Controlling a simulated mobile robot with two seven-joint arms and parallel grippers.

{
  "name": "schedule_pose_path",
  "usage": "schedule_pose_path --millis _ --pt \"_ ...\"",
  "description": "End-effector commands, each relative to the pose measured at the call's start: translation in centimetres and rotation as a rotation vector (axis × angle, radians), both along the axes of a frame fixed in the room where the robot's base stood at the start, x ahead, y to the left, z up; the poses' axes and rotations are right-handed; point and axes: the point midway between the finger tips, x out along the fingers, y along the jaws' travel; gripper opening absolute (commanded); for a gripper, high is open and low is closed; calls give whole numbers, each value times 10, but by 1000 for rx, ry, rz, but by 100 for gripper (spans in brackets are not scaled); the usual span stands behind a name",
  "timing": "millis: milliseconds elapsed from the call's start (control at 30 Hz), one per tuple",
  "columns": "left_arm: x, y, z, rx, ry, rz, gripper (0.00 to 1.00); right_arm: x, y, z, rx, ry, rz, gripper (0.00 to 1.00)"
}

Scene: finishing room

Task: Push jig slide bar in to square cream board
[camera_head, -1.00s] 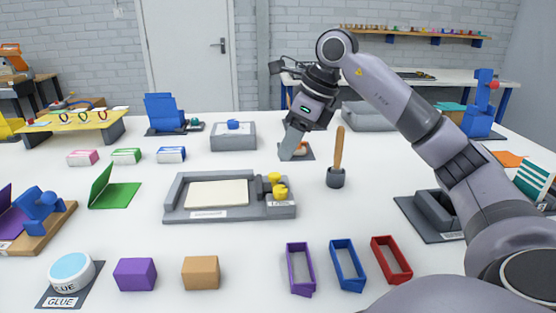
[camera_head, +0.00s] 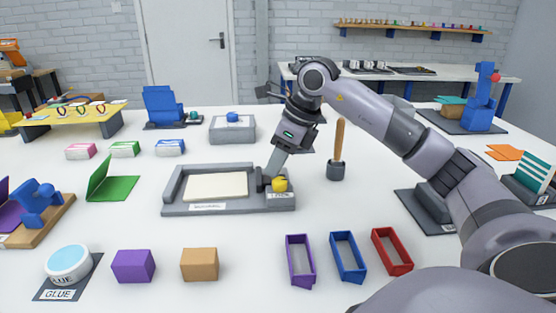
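The grey jig (camera_head: 178,210) sits mid-table with the cream board (camera_head: 217,187) lying flat inside its raised walls. The dark slide bar (camera_head: 261,180) stands at the right of the board, partly hidden by my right gripper. A yellow knob (camera_head: 279,184) sits on the jig's right end, above a small label. My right gripper (camera_head: 272,170) points down at the slide bar from behind and right, its tip at or very near the bar. The fingers look like one narrow piece, so I cannot tell open from shut. My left gripper is not in view.
A brush with a wooden handle (camera_head: 339,145) stands in a dark cup right of the jig. Purple (camera_head: 134,266) and tan (camera_head: 200,264) blocks and open purple, blue and red frames (camera_head: 347,258) lie in front. A grey box with a blue top (camera_head: 232,128) stands behind.

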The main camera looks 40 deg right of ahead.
Motion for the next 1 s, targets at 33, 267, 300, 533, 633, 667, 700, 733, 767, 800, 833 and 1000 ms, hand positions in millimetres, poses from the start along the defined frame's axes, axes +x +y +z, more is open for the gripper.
schedule_pose_path --millis 33,267,300,533,633,667,700,733,767,800,833,1000 --pt "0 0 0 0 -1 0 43 0 0 0 0 0 0 4" --pt "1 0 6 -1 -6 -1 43 3 4 2 2 1 1 0" --pt "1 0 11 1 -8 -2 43 6 7 4 4 1 2 0" --pt "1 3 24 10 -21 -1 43 22 27 3 2 1 1 0" --pt "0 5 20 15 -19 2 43 24 29 1 1 1 -1 0" --pt "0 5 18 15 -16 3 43 24 29 1 1 1 -1 0" --pt "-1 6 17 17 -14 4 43 24 29 1 1 1 -1 0" --pt "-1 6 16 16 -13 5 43 24 29 0 0 0 -1 0" --pt "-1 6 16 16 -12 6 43 24 29 0 0 0 -1 0" --pt "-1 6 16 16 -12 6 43 24 29 0 0 0 -1 0" --pt "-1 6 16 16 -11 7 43 24 29 0 0 0 -1 0" --pt "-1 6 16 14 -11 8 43 24 29 0 0 0 -1 40"
